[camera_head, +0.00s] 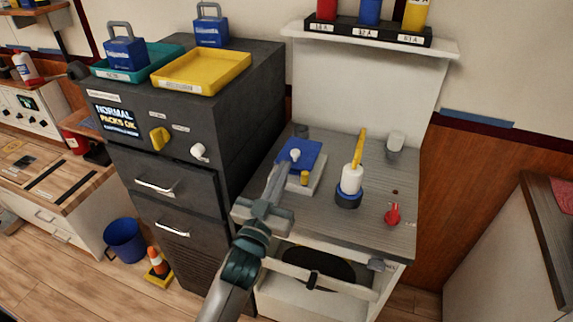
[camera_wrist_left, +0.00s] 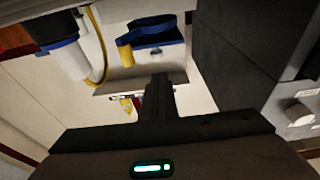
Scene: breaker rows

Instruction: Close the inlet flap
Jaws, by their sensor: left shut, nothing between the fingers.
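A small white box (camera_head: 314,187) stands on the grey counter top, with a blue flap (camera_head: 299,151) at its back that bears a white knob. A short yellow knob (camera_head: 304,177) is at the front of the box. I take the blue flap to be the inlet flap; no label confirms it. In the left wrist view a blue part (camera_wrist_left: 155,30) and a yellow cylinder (camera_wrist_left: 125,50) show beyond the fingers. My left gripper (camera_head: 282,172) is shut and empty at the left side of the box; contact cannot be told. My right gripper is out of view.
A white cylinder with a blue base (camera_head: 348,199) and yellow handle stands right of the box. A red knob (camera_head: 393,215) and a grey cup (camera_head: 394,148) are farther right. The dark cabinet (camera_head: 232,120) rises close on the left. A shelf (camera_head: 440,44) hangs above.

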